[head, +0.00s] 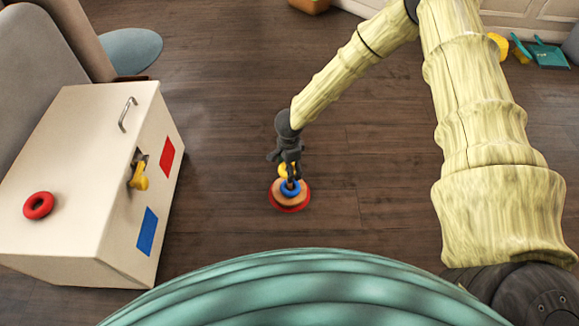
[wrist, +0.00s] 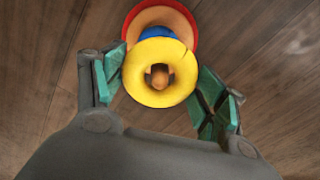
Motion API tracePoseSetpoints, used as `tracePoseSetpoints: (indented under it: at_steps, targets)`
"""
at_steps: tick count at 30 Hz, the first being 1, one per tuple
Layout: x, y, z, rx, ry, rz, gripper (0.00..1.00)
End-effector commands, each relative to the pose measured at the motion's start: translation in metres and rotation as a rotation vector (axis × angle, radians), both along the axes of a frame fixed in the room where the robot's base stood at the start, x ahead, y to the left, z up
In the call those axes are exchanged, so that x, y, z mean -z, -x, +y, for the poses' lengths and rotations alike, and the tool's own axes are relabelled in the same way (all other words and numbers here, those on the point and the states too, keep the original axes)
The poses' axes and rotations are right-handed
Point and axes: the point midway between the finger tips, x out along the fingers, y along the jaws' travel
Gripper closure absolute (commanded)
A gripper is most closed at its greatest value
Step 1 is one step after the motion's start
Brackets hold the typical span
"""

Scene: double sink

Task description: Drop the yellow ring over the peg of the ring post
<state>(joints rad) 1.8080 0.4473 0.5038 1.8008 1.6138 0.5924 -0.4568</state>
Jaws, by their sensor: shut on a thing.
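The yellow ring (head: 284,168) is between the fingers of my gripper (head: 290,177), which is shut on it; both finger pads flank it in the wrist view. The ring post (head: 291,208) stands on the floor below, with a red bottom layer, an orange layer and a blue ring (head: 290,189) on top. In the wrist view the yellow ring (wrist: 138,84) overlaps the blue ring (wrist: 156,33), and the brown peg tip (wrist: 159,77) shows through its hole. I cannot tell whether the peg reaches into the hole or is only seen through it.
A cream box (head: 70,150) stands to the left, with a red ring (head: 38,205) on top and a yellow handle (head: 138,176) on its side. The wooden floor around the post is clear. A teal dustpan (head: 546,53) lies at the far right.

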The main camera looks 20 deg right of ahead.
Motion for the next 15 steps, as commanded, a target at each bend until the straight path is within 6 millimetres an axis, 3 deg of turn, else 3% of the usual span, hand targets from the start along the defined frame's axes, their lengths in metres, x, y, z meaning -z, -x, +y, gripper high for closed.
tracePoseSetpoints:
  at_steps: [7,8,9,12,15]
  targets:
    - [-0.0002,0.0000,0.0000,0.000,0.000,0.000,0.50]
    - [-0.0002,0.0000,0.0000,0.000,0.000,0.000,0.27]
    - [-0.0002,0.0001,0.0000,0.000,0.000,0.000,0.19]
    - [-0.0002,0.0001,0.0000,0.000,0.000,0.000,0.03]
    - [-0.0002,0.0001,0.0000,0.000,0.000,0.000,0.03]
